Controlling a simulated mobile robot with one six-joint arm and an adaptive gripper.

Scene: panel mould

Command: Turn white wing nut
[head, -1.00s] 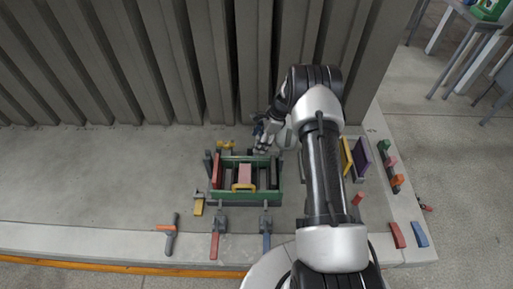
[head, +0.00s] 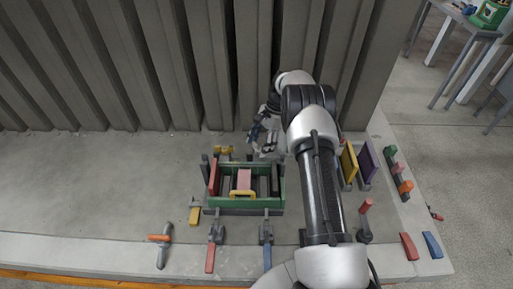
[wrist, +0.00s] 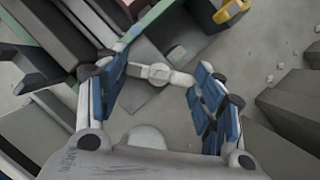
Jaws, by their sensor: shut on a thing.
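The white wing nut (wrist: 158,73) lies between my gripper's blue-padded fingers in the wrist view. Its two flat wings reach out from a round centre toward the left and right pads. My gripper (wrist: 157,84) is shut on it, near the mould's edge. In the head view my gripper (head: 264,140) is at the back of the small mould (head: 268,204), close to the ribbed wall. There the nut cannot be told apart from the fingers. The mould has green side panels, a pink block (head: 243,179) and a yellow handle (head: 236,193).
Clamps with a red handle (head: 210,259) and a blue handle (head: 267,257) stick out in front of the mould. A yellow panel (head: 349,161) and a purple panel (head: 368,163) stand at right. The floor left of the mould is mostly clear.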

